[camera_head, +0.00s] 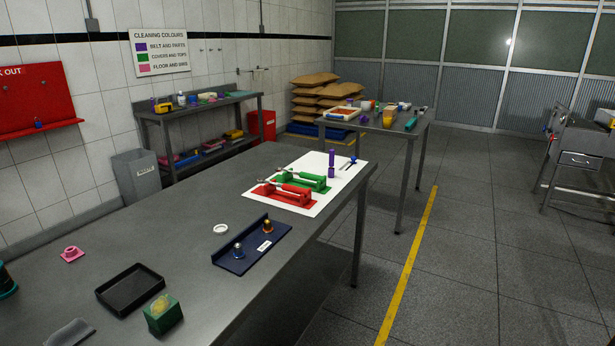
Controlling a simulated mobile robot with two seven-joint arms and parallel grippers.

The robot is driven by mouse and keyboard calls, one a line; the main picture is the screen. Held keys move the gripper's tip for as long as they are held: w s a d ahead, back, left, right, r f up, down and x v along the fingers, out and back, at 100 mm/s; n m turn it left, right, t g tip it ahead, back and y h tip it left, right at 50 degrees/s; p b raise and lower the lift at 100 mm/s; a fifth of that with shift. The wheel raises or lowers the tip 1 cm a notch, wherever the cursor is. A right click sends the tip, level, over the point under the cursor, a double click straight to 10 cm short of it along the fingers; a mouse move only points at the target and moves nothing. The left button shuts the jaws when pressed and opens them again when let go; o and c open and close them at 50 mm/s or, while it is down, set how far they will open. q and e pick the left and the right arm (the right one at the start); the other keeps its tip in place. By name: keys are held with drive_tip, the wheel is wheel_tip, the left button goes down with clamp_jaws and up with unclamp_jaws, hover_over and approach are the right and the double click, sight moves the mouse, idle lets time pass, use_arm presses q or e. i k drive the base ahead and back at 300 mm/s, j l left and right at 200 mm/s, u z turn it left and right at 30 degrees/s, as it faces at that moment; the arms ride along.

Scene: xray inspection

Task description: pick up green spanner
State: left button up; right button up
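A white board (324,190) lies at the far right end of the long grey table. On it is a green tool with a silver end (303,179), which looks like the green spanner; its exact shape is too small to be sure. It lies on or in a green block-like shape. A similar red tool (287,189) sits just in front of it on a red patch. A purple upright piece (331,162) and a blue-handled tool (349,163) are on the board's far side.
The grey table (190,208) carries a navy tray (250,250) with two small knobbed pieces, a white ring (221,228), a black tray (130,289), a green box (163,314) and a pink piece (72,253). A second table (385,128) stands behind.

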sight(313, 177)
drive_tip(key=i+l, duration=1.95)
drive_tip(key=l, duration=0.2)
drive_tip(key=i+l+u, duration=0.1)
drive_tip(key=i+l, duration=0.2)
drive_tip(key=i+l+u, duration=0.15)
drive_tip(key=l, duration=0.3)
drive_tip(key=i+u, duration=0.15)
drive_tip(key=u, duration=1.2)
